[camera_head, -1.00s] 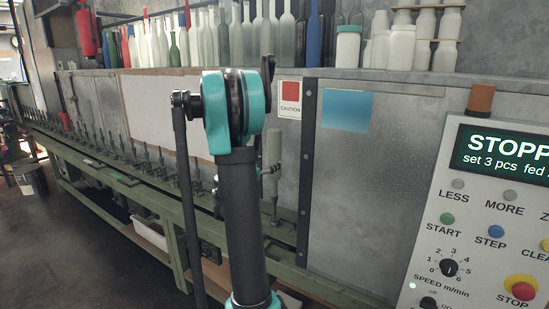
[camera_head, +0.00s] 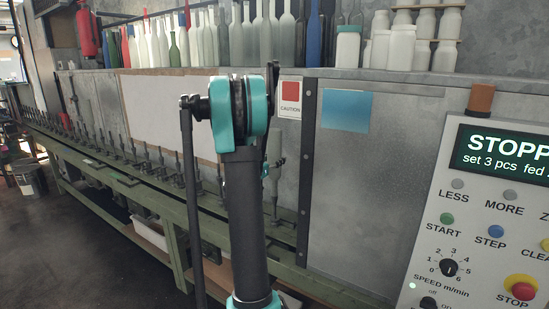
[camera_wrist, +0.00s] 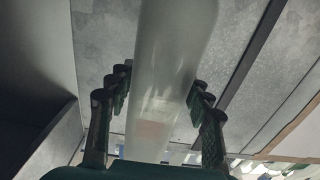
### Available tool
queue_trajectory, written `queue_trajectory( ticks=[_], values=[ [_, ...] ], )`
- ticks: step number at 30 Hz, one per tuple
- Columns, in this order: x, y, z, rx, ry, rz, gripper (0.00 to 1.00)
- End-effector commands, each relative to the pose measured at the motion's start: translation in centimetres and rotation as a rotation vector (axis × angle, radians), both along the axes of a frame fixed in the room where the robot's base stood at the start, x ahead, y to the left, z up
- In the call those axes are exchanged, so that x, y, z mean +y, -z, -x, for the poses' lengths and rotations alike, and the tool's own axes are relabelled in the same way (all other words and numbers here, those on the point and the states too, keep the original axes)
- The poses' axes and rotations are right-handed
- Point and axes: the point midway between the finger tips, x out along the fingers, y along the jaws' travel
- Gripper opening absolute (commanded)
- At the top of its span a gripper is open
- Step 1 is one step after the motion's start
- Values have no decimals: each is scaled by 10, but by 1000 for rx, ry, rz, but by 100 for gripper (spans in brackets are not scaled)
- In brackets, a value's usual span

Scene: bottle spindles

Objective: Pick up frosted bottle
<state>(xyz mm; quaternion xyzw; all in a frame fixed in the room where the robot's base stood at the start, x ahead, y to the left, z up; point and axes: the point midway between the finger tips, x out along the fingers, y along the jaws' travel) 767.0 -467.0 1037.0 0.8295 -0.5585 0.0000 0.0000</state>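The frosted bottle (camera_wrist: 174,50) is a pale, translucent cylinder running down the middle of the wrist view, slightly tilted there. In the head view my own arm hides the bottle and most of my gripper. The spindle (camera_head: 278,177) just right of my arm stands bare on the green rail.
A row of spindles (camera_head: 132,150) runs along the green conveyor frame (camera_head: 160,196) to the left. Many bottles (camera_head: 222,38) stand on the ledge above the grey metal wall. A control panel (camera_head: 490,215) reading "STOPP" stands at the right.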

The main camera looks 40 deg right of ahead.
Motion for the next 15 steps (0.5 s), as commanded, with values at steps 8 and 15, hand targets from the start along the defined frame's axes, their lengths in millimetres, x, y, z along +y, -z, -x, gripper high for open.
queue_trajectory(
  ticks=[8,15],
  values=[
    [0,0,0,0,0,0,12],
    [0,0,0,0,0,0,3]
  ],
)
